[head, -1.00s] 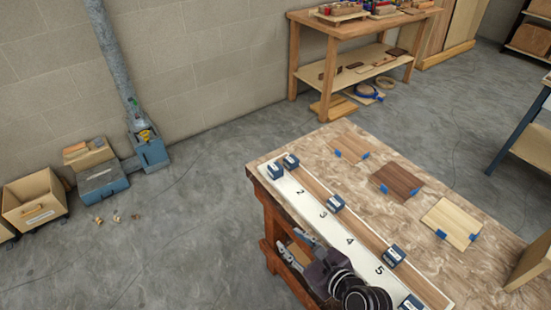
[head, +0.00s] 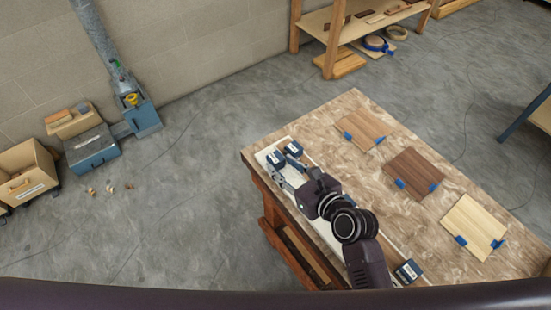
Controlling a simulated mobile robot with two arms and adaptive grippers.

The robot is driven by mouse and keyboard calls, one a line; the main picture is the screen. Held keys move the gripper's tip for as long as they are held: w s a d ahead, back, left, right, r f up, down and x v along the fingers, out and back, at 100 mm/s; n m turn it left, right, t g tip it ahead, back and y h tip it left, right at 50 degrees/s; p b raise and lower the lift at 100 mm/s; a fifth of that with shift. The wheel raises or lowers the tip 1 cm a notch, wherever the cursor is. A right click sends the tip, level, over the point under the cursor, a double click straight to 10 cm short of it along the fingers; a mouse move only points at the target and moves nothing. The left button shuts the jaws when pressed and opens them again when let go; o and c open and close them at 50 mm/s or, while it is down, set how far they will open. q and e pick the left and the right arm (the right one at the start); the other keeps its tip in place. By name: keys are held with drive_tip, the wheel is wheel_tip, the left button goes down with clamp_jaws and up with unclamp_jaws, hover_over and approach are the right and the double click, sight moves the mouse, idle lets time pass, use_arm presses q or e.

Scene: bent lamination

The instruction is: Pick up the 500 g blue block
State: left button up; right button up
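Two dark blue blocks with pale labels stand at the far left end of the white numbered board (head: 266,153): one at the left (head: 275,160) and one just right of it (head: 293,148). A third blue block (head: 408,270) is at the near end. The labels are too small to read, so I cannot tell which is 500 g. My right gripper (head: 284,165) reaches over the board, fingers spread, with its tips close to the two far blocks. I cannot tell whether they touch. My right arm hides the middle of the board. My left gripper is not in view.
The marbled workbench (head: 330,120) also holds three wood panels with blue clips: brown (head: 363,129), dark brown (head: 414,171) and pale (head: 473,227). The bench surface between board and panels is clear. Bins and a blue box (head: 92,150) stand on the floor at left.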

sight(280, 164)
drive_tip(key=x, duration=0.2)
drive_tip(key=shift+w+a+f, duration=0.1)
drive_tip(key=shift+w+f, duration=0.1)
drive_tip(key=shift+w, duration=0.05)
drive_tip(key=shift+x, duration=1)
drive_tip(key=shift+f, duration=0.1)
drive_tip(key=shift+c, duration=0.2)
drive_tip(key=c, duration=0.5)
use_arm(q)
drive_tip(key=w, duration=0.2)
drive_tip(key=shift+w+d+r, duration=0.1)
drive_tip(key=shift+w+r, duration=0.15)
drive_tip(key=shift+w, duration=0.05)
use_arm(e)
clamp_jaws()
